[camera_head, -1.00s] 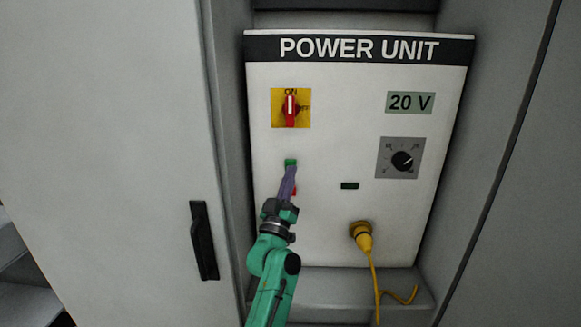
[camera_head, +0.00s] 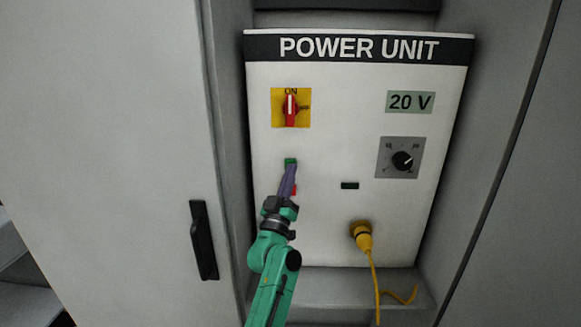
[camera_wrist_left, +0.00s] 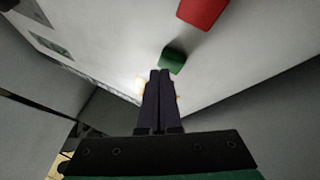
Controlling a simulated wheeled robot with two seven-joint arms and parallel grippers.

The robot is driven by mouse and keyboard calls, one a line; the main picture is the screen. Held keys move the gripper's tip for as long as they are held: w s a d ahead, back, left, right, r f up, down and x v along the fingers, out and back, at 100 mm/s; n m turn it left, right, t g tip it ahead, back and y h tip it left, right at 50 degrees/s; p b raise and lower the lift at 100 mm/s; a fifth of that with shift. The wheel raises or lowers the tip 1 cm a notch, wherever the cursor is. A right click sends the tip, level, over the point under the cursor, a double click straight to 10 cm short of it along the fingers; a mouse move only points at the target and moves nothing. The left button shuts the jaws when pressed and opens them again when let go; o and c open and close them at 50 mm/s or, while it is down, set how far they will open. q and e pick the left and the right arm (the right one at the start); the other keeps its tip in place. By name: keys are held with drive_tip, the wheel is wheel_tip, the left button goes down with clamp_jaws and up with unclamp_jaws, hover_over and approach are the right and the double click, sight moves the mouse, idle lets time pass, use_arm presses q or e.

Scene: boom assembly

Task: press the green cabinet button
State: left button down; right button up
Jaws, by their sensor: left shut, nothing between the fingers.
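The green button (camera_head: 290,161) sits on the white power unit panel (camera_head: 330,215), below the red rotary switch. In the left wrist view the green button (camera_wrist_left: 172,60) shows just beyond my fingertips. My left gripper (camera_head: 291,168) is shut and empty. Its purple fingers point up at the green button and overlap its lower edge in the head view. In the left wrist view the fingertips (camera_wrist_left: 160,72) lie just beside the button; I cannot tell whether they touch it. A red button (camera_wrist_left: 202,10) is partly hidden behind the fingers in the head view. My right gripper is not in view.
The red switch (camera_head: 290,108) on its yellow plate points to ON. A display (camera_head: 410,102) reads 20 V, above a dial (camera_head: 402,160). A yellow plug (camera_head: 362,237) with a hanging cable is at lower right. A cabinet door with a black handle (camera_head: 204,240) stands at left.

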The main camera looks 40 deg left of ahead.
use_arm(q)
drive_tip(key=shift+w+a, duration=0.3)
drive_tip(key=shift+w, duration=0.05)
idle(0.8)
drive_tip(key=shift+s+d, duration=0.6)
drive_tip(key=shift+s, duration=0.1)
drive_tip(key=s+d+p, duration=0.1)
drive_tip(key=s, duration=0.1)
drive_tip(key=s+d, duration=0.2)
drive_tip(key=shift+p, duration=0.35)
idle(0.8)
